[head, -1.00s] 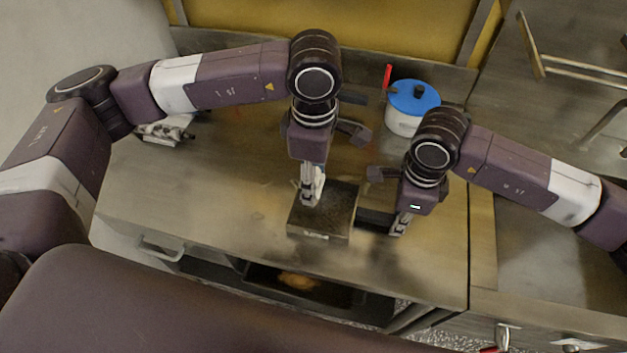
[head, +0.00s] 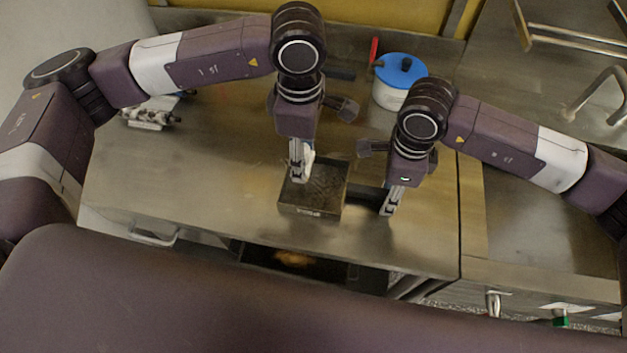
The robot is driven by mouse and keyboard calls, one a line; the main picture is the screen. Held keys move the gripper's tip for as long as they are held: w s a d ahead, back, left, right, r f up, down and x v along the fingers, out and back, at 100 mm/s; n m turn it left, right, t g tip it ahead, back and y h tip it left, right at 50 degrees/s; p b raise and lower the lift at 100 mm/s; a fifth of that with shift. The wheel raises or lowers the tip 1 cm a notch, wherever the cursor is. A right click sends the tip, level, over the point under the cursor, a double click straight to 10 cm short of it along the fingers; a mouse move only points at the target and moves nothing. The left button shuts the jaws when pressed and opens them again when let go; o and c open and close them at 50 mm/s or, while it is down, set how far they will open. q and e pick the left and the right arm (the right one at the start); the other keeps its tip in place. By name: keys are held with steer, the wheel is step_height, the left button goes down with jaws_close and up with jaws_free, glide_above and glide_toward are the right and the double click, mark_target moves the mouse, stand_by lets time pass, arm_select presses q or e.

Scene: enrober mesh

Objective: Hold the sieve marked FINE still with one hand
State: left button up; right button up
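A dark, shallow square sieve (head: 327,212) with a mesh-like top stands on the steel table. A small label shows on its front side, too small to read. A dark handle-like bar (head: 364,196) extends from its right side. My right gripper (head: 389,206) points down at the outer end of this bar; I cannot tell whether its fingers are closed on it. My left gripper (head: 299,176) points down over the sieve's back left part. A pale, whitish object (head: 307,162) is at its fingers, partly hidden; I cannot tell whether it is gripped.
A white pot with a blue lid (head: 401,69) and a red upright piece (head: 374,50) stand behind. A metal clamp-like item (head: 150,115) lies at the back left. Below the front edge is a dark recess (head: 345,270) with something yellow-brown in it.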

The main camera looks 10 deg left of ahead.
step_height(320, 180, up, 12)
stand_by(0.5)
